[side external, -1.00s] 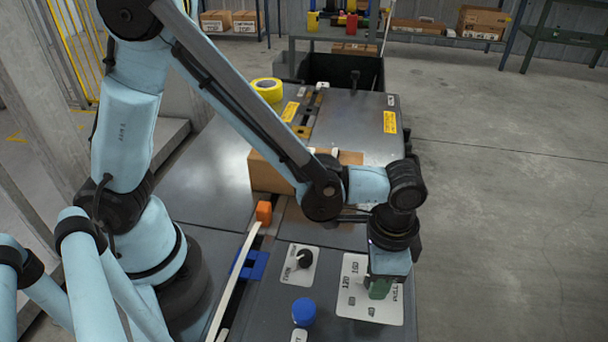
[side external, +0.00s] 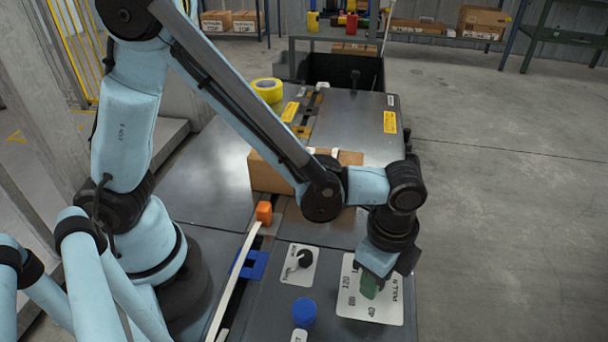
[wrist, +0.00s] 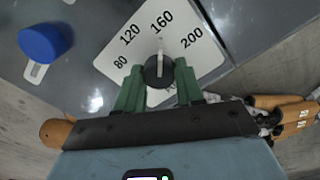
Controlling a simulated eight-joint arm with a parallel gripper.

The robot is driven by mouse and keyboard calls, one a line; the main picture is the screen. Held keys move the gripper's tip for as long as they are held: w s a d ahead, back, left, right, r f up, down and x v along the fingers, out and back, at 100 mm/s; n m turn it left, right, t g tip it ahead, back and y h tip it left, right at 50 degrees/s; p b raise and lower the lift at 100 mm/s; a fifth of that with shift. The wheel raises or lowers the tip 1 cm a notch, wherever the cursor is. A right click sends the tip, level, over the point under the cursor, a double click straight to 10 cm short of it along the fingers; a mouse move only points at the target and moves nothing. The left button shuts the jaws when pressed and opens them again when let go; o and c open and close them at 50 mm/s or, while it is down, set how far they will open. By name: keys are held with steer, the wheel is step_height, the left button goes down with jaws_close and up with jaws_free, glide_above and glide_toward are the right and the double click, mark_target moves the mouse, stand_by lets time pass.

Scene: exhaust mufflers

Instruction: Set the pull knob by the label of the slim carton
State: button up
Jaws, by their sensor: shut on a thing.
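The pull knob (wrist: 159,71) is black and round with a pale pointer line, on a white dial plate (side external: 391,308) marked 80, 120, 160 and 200 in the wrist view. Its pointer stands nearly upright there, towards 160. My gripper (wrist: 158,88) is shut on it, one green finger on each side; the side view shows the gripper (side external: 369,287) over the plate, hiding the knob. A brown carton (side external: 268,173) lies on the bench behind my arm, partly hidden; I read no label on it and cannot tell whether it is the slim carton.
A blue knob (side external: 304,312) and a smaller black knob on a white plate (side external: 291,270) stand left of the dial. An orange block (side external: 264,212) and yellow tape roll (side external: 267,90) are farther back. Labelled cartons (side external: 483,22) sit on back shelves.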

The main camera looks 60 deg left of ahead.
stand_by(0.4)
steer(key=o, duration=1)
steer(key=shift+o, duration=0.2)
step_height(320, 180, up, 12)
steer(key=a+r+n+t, duration=0.1)
steer(key=a+n+t, duration=0.6)
steer(key=a+n, duration=0.8)
steer(key=a, duration=0.5)
steer(key=shift+s+a+r, duration=0.2)
steer(key=shift+s+a, duration=0.2)
